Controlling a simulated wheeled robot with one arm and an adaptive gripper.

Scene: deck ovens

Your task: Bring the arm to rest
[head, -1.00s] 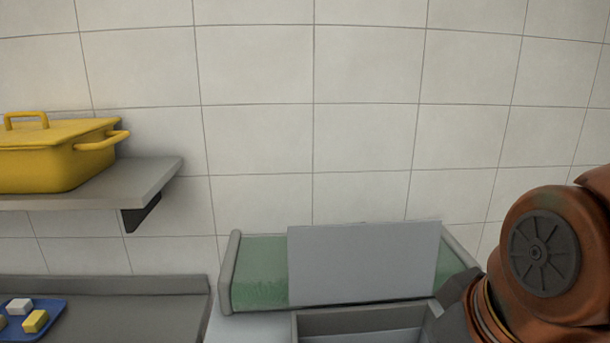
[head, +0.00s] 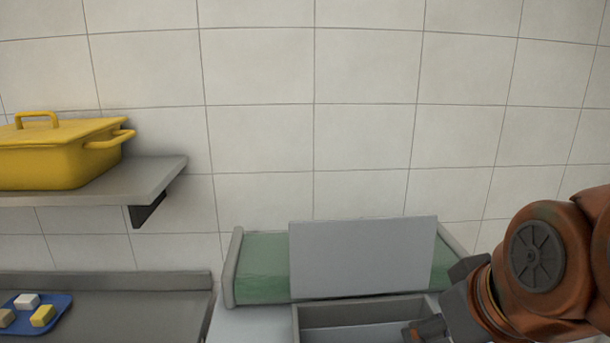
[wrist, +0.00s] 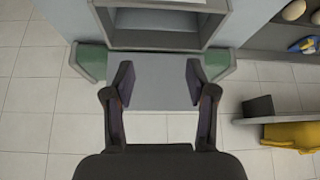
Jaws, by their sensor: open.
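My gripper (wrist: 159,82) is open and empty in the wrist view, its two fingers apart over a plain grey panel (wrist: 150,70). In the head view my orange arm is at the lower right, and part of my gripper (head: 425,328) shows at the bottom, in front of a grey open box (head: 315,318). The same box shows at the top of the wrist view (wrist: 165,40). The grey panel (head: 362,258) stands in front of a green unit (head: 262,268) with grey ends in the head view. No object is held.
A yellow lidded pot (head: 60,158) stands on a wall shelf (head: 150,178) at left. Below it, a blue tray (head: 62,307) with several small blocks lies on a grey counter (head: 140,305). The tiled wall (head: 310,120) above is clear.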

